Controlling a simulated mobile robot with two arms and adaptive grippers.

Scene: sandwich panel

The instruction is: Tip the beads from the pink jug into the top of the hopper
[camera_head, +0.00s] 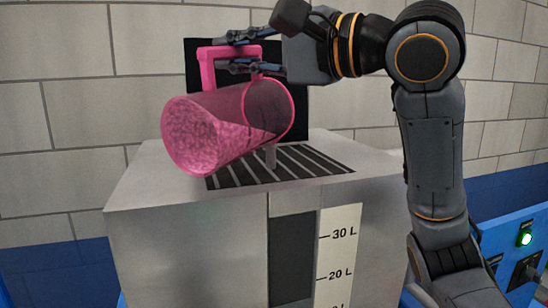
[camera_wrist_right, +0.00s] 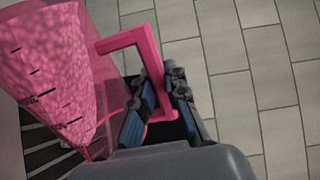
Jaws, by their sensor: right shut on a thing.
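The pink see-through jug (camera_head: 236,122) lies tipped on its side above the hopper (camera_head: 185,230), a grey metal box with a dark slatted grille (camera_head: 310,163) on top. Pink beads (camera_head: 196,140) show inside the jug, filling its left end; its right end looks clear of beads. My right gripper (camera_head: 235,52) is shut on the jug's handle (camera_head: 207,70), which also shows between the fingers in the right wrist view (camera_wrist_right: 123,39). Beads and scale marks show through the jug wall there (camera_wrist_right: 60,80). A small pale upright shape below the jug is unclear. My left gripper is not in view.
A dark panel (camera_head: 203,60) stands behind the jug. The hopper front has a dark window (camera_head: 291,260) beside a litre scale (camera_head: 338,255). A blue unit with a green light (camera_head: 525,239) is at the right. A block wall (camera_head: 60,115) is behind.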

